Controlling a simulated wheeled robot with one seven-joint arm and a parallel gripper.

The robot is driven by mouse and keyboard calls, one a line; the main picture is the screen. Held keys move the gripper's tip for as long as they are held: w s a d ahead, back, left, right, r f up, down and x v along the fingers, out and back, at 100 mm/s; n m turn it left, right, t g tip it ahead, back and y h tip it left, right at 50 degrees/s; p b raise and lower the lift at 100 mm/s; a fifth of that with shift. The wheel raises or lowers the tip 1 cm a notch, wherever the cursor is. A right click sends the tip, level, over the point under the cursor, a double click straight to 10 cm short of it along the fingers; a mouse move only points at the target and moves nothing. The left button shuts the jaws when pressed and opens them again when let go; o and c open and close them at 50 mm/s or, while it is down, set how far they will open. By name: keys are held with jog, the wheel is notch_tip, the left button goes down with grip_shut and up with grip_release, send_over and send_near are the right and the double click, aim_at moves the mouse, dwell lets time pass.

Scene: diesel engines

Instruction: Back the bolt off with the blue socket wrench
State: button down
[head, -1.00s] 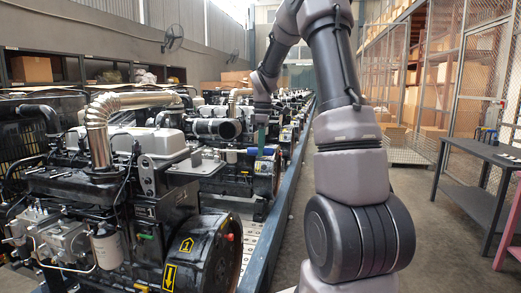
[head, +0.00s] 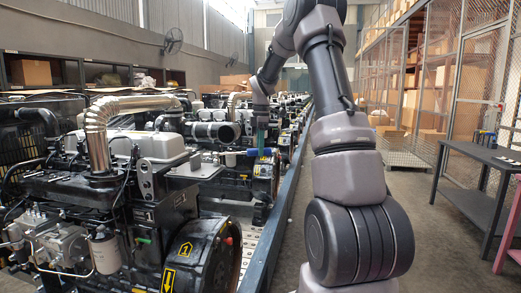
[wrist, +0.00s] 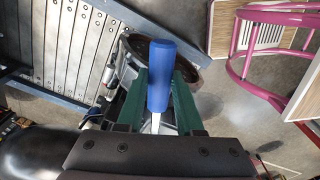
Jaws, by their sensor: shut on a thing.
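The blue socket wrench (wrist: 161,78) shows its blue handle and part of a pale shaft in the wrist view. My gripper (wrist: 158,98) is shut on it, with a green finger on each side. In the head view my gripper (head: 261,137) is small and far off, beside the row of engines, and a bit of the blue wrench (head: 266,152) shows there. I cannot make out the bolt in either view, nor whether the wrench touches it.
A large black diesel engine (head: 140,190) with a silver pipe stands at the left. More engines stand behind it along a blue rail (head: 277,215). A grey table (head: 480,165) and pink frame (wrist: 245,60) are to the right. The aisle floor is open.

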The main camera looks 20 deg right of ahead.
jog(key=shift+r, duration=0.15)
dwell(0.4)
jog(key=shift+r, duration=0.7)
jog(key=s+a+m, duration=0.9)
jog(key=s+m, duration=0.1)
jog(key=s, duration=0.1)
jog(key=shift+s+a+m, duration=0.2)
jog(key=shift+s+m, duration=0.1)
jog(key=shift+m, duration=0.1)
dwell(0.5)
jog(key=shift+f+t, duration=0.15)
jog(key=shift+t, duration=0.15)
jog(key=shift+f, duration=0.65)
dwell(1.5)
